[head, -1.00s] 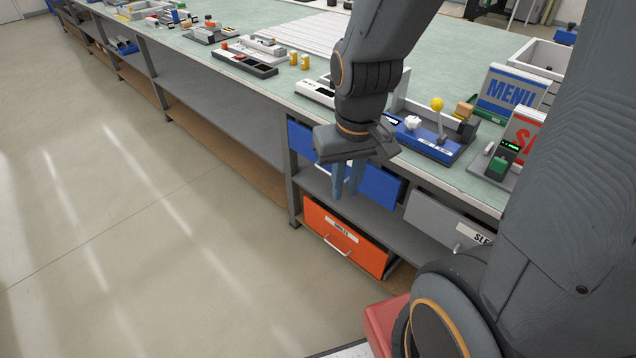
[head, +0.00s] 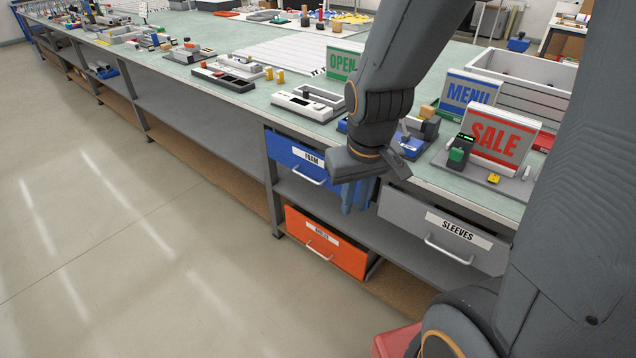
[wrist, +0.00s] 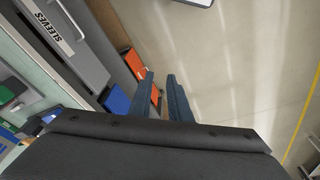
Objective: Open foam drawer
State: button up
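The foam drawer (head: 288,151) is the blue one under the bench top, with a white label reading FOAM and a pale bar handle (head: 309,176). It appears shut. My gripper (head: 354,212) points down in front of the drawer's right part, right of the handle and apart from it, and hides that part. In the wrist view my gripper (wrist: 160,76) shows two blue fingers with an empty gap between them. A small piece of blue drawer front (wrist: 117,101) shows left of the fingers there; its handle is not visible.
An orange drawer (head: 341,252) sits below. A grey SLEEVES drawer (head: 430,222) with a bar handle is to the right; it also shows in the wrist view (wrist: 75,45). Signs and small devices stand on the bench top (head: 240,112). The floor (head: 150,250) at left is clear.

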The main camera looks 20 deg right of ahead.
jog(key=w+d+f+n+t+b, duration=0.25)
jog(key=w+f+b, duration=0.45)
jog(key=w, duration=0.5)
jog(key=w+d+f+n+t+b, duration=0.1)
jog(key=w+f+n+t+b, duration=0.4)
jog(key=w+f, duration=0.6)
jog(key=n+t+y+b, duration=0.5)
jog(key=n+b, duration=0.2)
jog(key=b, duration=0.6)
send_near(309, 179)
jog(key=r+x, duration=0.1)
jog(key=x, duration=0.2)
jog(key=shift+w+a+f, duration=0.35)
jog(key=shift+w+f, duration=0.4)
jog(key=shift+w, duration=0.15)
jog(key=b+x, duration=0.1)
jog(key=x, duration=0.5)
jog(key=shift+w, duration=0.25)
jog(key=shift+c, duration=0.4)
grip_shut()
